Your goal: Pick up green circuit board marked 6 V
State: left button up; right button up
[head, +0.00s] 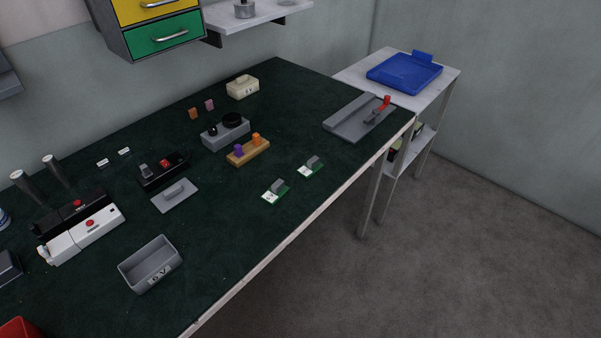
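Two small green circuit boards lie on the dark green bench top in the head view. The nearer circuit board (281,188) and the farther circuit board (305,171) each carry a grey block and a white label. The labels are too small to read, so I cannot tell which one is marked 6 V. They lie apart, near the bench's front edge. An open grey housing (133,275) at the lower left has a label that seems to read 6 V, and it looks empty. Neither of my grippers is in view.
A wooden block with purple and orange pegs (251,155) and a grey device with a black knob (225,135) stand behind the boards. A grey fixture with a red handle (345,119) lies to the right. A blue tray (404,73) sits on a side table. The bench around the boards is clear.

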aim_at(277, 190)
jog(key=u, duration=2.9)
jog(key=k, duration=1.1)
jog(key=z, duration=1.5)
jog(key=i, duration=0.5)
jog(key=u, duration=0.05)
